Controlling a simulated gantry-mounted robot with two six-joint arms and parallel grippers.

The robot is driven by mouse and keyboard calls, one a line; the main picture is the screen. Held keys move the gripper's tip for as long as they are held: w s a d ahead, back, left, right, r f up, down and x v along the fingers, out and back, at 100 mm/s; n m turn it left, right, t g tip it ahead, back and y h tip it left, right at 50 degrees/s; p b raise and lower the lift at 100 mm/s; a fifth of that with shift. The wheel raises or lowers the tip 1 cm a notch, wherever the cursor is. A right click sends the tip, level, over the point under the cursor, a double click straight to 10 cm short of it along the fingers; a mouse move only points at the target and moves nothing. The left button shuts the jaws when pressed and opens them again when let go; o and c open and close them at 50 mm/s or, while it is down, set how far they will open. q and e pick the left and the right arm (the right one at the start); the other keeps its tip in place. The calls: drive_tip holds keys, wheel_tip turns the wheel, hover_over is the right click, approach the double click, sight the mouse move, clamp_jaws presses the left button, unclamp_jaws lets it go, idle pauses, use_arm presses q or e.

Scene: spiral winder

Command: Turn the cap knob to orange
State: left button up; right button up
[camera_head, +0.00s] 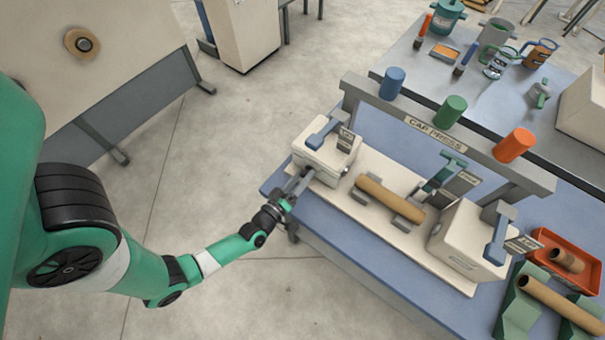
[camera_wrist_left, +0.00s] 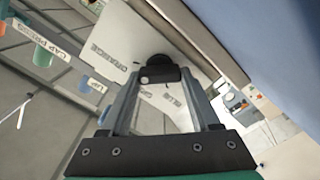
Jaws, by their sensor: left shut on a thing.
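The cap press is a pale machine with a sign (camera_head: 436,133) on its rail. In the wrist view its dark cap knob (camera_wrist_left: 154,60) sits on a pale plate, with an ORANGE label (camera_wrist_left: 109,54) to its upper left and a BLUE label (camera_wrist_left: 175,99) below right. My left gripper (camera_head: 301,179) is at the near-left end box (camera_head: 325,150). In the wrist view, its fingers (camera_wrist_left: 155,76) are closed on the knob. My right gripper is not in view.
Blue (camera_head: 392,82), green (camera_head: 452,107) and orange (camera_head: 515,144) cylinders stand on the rail. A brown tube (camera_head: 390,198) lies across the press. A red tray (camera_head: 562,262) and another tube (camera_head: 562,304) are at the right.

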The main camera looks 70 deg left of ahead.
use_arm(q)
drive_tip(key=shift+r+m+p, duration=0.1)
drive_tip(key=shift+m+p, duration=0.4)
drive_tip(key=shift+m, duration=1)
drive_tip(key=o, duration=1.4)
drive_tip(key=shift+c, duration=0.2)
drive_tip(key=shift+d, duration=0.1)
drive_tip(key=p+v, duration=0.2)
drive_tip(key=v, duration=0.9)
drive_tip(key=shift+s, duration=0.2)
drive_tip(key=shift+d, duration=0.15)
